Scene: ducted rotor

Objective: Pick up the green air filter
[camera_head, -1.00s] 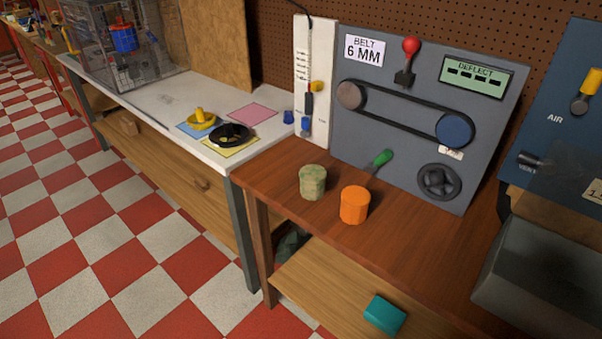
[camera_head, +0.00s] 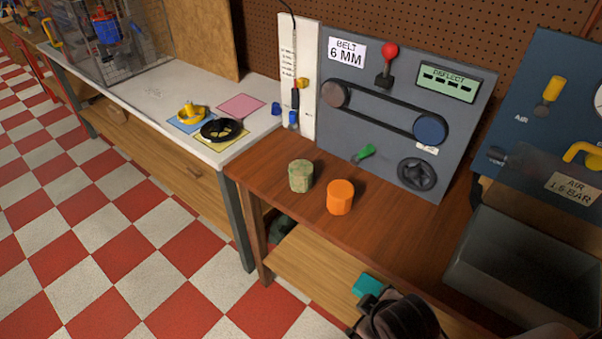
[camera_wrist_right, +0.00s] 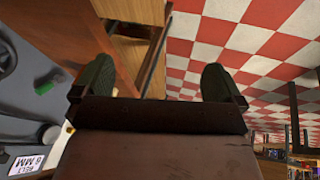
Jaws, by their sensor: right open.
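The green air filter (camera_head: 301,176) appears as a short mottled green cylinder, upright on the brown wooden bench (camera_head: 270,165) in the head view. An orange cylinder (camera_head: 340,197) stands just to its right. My right gripper, a dark shape (camera_head: 395,316) at the bottom edge of the head view, is in front of the bench and well apart from the filter. In the right wrist view its two dark fingers (camera_wrist_right: 157,80) are spread wide with nothing between them. I do not make out the filter in that view. My left gripper is not in view.
A grey belt panel (camera_head: 400,165) stands behind the cylinders, with a green handle (camera_head: 364,152) at its base. A grey bin (camera_head: 525,265) is at the right. A teal block (camera_head: 368,285) lies on the lower shelf, partly hidden by my gripper. Bench top around the cylinders is clear.

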